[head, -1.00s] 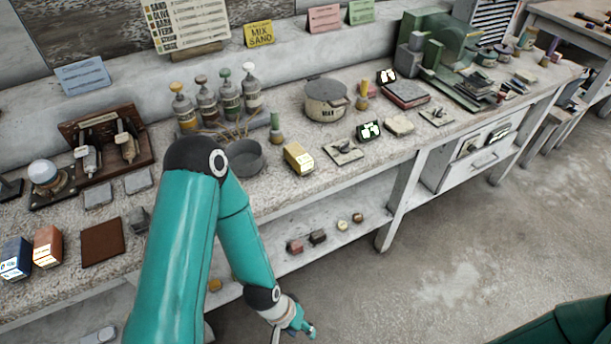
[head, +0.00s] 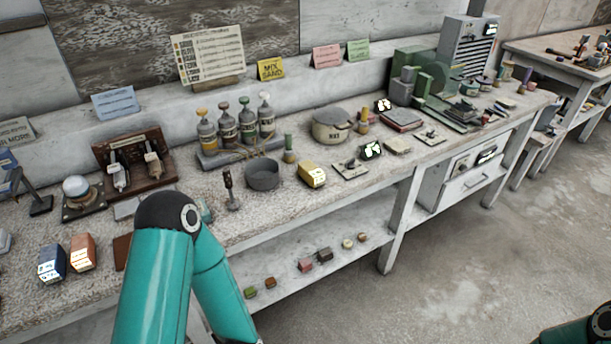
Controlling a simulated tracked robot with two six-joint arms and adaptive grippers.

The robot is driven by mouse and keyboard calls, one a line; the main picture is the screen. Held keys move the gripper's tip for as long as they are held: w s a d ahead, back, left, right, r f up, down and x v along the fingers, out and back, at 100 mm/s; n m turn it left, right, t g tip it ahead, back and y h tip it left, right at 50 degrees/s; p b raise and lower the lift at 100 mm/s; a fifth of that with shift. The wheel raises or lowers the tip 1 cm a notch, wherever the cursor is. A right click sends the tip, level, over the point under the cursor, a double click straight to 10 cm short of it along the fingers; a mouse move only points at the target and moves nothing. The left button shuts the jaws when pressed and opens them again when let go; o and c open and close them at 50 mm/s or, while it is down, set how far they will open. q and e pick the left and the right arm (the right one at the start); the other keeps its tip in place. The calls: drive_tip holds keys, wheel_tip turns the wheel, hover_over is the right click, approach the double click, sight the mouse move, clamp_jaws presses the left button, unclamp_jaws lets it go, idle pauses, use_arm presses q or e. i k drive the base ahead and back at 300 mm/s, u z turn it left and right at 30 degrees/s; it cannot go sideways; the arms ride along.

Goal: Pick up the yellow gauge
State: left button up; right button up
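A yellow box-like block (head: 312,174) with a pale, marked front face lies on the near middle of the workbench (head: 310,212). It is the most likely yellow gauge, but I cannot read its face. A small yellow upright piece (head: 362,121) stands farther back, beside the lidded pot.
A dark round bowl (head: 263,174) and a green-topped brush-like piece (head: 289,150) stand left of the yellow block. A flat plate (head: 350,170) and a black device with a lit face (head: 371,151) lie right of it. A lower shelf (head: 290,290) holds several small blocks.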

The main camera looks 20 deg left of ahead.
sight(313, 176)
drive_tip(key=u, duration=0.05)
drive_tip(key=i, duration=0.9)
drive_tip(key=z, duration=0.1)
